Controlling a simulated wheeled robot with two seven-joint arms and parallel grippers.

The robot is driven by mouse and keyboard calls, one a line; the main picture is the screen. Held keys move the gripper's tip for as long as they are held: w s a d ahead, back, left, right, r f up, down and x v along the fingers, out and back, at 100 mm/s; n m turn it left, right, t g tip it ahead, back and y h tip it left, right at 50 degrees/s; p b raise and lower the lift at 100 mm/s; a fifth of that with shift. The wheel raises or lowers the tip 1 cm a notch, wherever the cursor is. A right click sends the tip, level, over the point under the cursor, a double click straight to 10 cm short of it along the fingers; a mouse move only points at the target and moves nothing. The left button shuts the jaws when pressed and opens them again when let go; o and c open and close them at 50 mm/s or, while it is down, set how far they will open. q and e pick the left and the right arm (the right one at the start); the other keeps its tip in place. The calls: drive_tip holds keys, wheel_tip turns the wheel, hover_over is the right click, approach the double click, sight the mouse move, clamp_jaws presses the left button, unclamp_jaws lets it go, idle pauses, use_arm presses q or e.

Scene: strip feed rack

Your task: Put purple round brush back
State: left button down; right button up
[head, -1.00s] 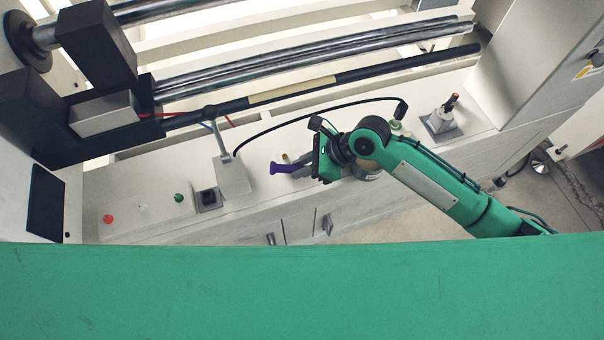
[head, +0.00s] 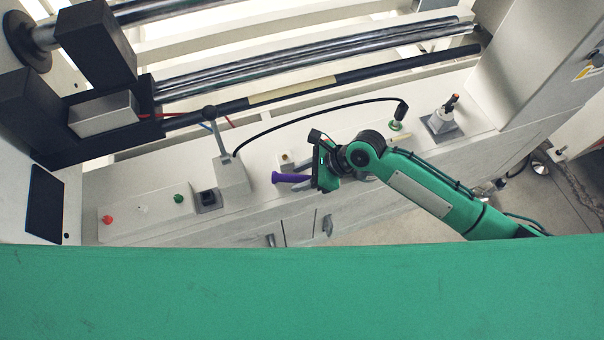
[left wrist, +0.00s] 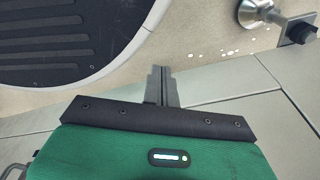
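The purple round brush (head: 290,178) shows in the head view as a purple handle lying nearly level, pointing left out of my right gripper (head: 306,184). The right gripper's grey fingers are closed on it above the front part of the white machine ledge (head: 250,205). The brush's other end is hidden by the gripper. My left gripper (left wrist: 163,72) shows only in the left wrist view, with its fingers together, empty, over the floor.
On the ledge stand a dark square socket (head: 208,198), a small fitting with a yellowish top (head: 287,158), a grey holder with an upright brown-tipped item (head: 441,121), and red (head: 108,219) and green (head: 179,198) buttons. A black cable arches behind the right gripper. Rollers run behind the ledge.

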sight(300, 176)
drive_tip(key=shift+r, duration=0.15)
drive_tip(key=v, duration=0.3)
drive_tip(key=shift+d+r, duration=0.25)
drive_tip(key=shift+d, duration=0.05)
drive_tip(key=v, duration=0.8)
drive_tip(key=shift+p, duration=0.3)
drive_tip(key=shift+r, duration=0.1)
use_arm(q)
drive_tip(key=shift+a+f, duration=0.2)
drive_tip(key=shift+f, duration=0.2)
